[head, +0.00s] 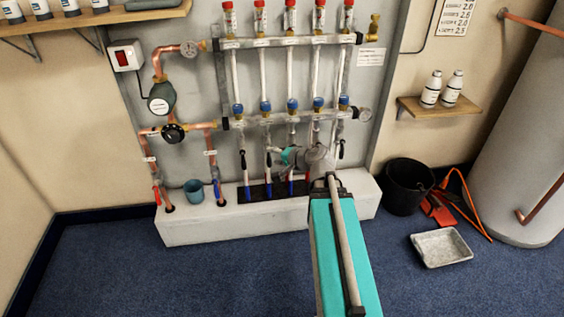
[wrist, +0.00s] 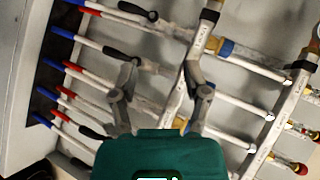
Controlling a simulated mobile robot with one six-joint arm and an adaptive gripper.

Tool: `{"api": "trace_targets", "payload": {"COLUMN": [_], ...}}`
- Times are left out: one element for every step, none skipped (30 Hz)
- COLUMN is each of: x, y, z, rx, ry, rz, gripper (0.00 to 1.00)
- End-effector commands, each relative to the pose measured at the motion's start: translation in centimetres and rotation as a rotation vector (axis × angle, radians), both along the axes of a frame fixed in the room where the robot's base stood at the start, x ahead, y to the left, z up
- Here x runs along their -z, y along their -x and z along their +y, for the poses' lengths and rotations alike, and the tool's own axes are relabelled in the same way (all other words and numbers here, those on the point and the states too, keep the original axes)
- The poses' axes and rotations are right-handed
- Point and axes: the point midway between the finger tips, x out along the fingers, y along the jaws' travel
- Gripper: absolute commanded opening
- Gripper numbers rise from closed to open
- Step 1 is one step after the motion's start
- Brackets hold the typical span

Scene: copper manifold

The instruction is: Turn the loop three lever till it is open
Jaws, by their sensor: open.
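The manifold's loop pipes hang from the lower bar (head: 255,119) in the head view, with small black levers low on them. The left lever (head: 242,158) and right lever (head: 341,149) show beside their pipes. The middle pipe's lever, loop three, is hidden by my arm and gripper (head: 280,156), so I cannot tell its angle. In the wrist view my gripper (wrist: 160,72) is open, its fingers spread in front of the middle pipes. A black lever (wrist: 122,53) lies just beyond the left fingertip, and another black lever (wrist: 139,10) is above it. I see no contact.
A white plinth (head: 200,230) runs below the pipes, with a blue-grey cup (head: 194,191) on it. Copper pipes with a pump (head: 161,97) stand at left. A black bucket (head: 408,185), red dustpan (head: 438,210) and grey tray (head: 441,247) are at right. Floor at left is clear.

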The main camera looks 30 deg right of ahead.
Motion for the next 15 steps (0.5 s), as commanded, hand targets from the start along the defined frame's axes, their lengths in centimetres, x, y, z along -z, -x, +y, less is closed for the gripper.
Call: {"api": "trace_targets", "payload": {"x": [1.7,2.0,2.5,2.8,3.1,3.6,3.9,4.3,4.7,5.1,5.4,5.9,6.2,6.4,6.8], "y": [-0.1,-0.1,-0.2,-0.2,-0.3,-0.3,-0.3,-0.3,-0.3,-0.3,-0.3,-0.2,-0.2,-0.2,-0.1], "z": [-0.9,-1.3,-1.9,-2.3,-2.8,-3.4,-3.9,-4.3,-4.9,-5.4,-5.9,-6.5,-7.0,-7.4,-8.0], "rx": [0.028,0.043,0.062,0.078,0.094,0.114,0.129,0.145,0.165,0.181,0.198,0.217,0.231,0.246,0.264], "ry": [-0.022,-0.035,-0.053,-0.066,-0.079,-0.096,-0.11,-0.123,-0.141,-0.154,-0.168,-0.185,-0.199,-0.21,-0.225], "rz": [-0.016,-0.026,-0.038,-0.049,-0.058,-0.071,-0.081,-0.09,-0.103,-0.112,-0.122,-0.134,-0.144,-0.152,-0.163], "gripper": [0.61,0.61,0.61,0.61,0.61,0.61,0.61,0.61,0.61,0.61,0.61,0.61,0.61,0.61,0.61]}}
